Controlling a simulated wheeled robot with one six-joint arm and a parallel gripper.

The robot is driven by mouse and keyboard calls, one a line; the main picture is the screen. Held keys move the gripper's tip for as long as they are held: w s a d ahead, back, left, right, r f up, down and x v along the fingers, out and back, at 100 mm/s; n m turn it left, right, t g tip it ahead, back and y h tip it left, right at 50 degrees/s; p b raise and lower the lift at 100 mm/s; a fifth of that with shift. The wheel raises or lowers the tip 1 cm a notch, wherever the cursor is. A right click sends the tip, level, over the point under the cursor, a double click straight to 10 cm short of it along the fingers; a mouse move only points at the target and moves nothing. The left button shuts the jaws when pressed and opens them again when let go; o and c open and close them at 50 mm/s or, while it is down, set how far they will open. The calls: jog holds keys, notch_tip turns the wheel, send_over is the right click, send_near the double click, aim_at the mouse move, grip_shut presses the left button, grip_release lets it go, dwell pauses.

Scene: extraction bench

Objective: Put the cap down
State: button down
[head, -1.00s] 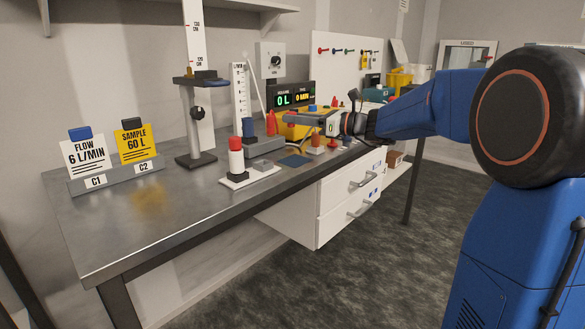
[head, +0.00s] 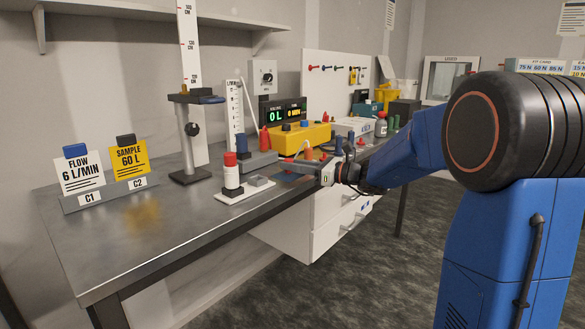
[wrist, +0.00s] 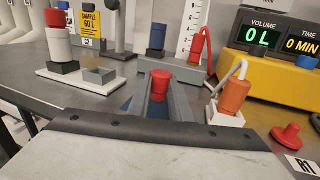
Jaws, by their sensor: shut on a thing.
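A red cap (wrist: 161,79) sits between the fingertips of my gripper (wrist: 160,90) in the wrist view; my gripper is shut on it. In the head view my gripper (head: 279,165) is low over the bench, pointing left; the held cap is hard to make out there. A blue pad (head: 289,179) lies under the fingers. A white plate (head: 246,192) left of the fingers carries a white cylinder with a red top (head: 231,174) and a small grey square block (head: 258,182).
Beyond the fingers stands a grey base with a blue cylinder (wrist: 157,40) and a red nozzle. An orange bottle (wrist: 233,96) and a loose red flanged piece (wrist: 288,137) are to the right. A yellow meter (head: 300,136) stands behind. The bench's left front is clear.

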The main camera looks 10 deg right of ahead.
jog(key=shift+f, duration=0.25)
jog(key=shift+f, duration=0.15)
jog(key=c, duration=1.6)
grip_release()
jog(key=shift+s+d, duration=0.2)
jog(key=shift+d, duration=0.1)
jog(key=v, duration=1.1)
jog(key=shift+s+d, duration=0.1)
jog(key=shift+s, duration=0.05)
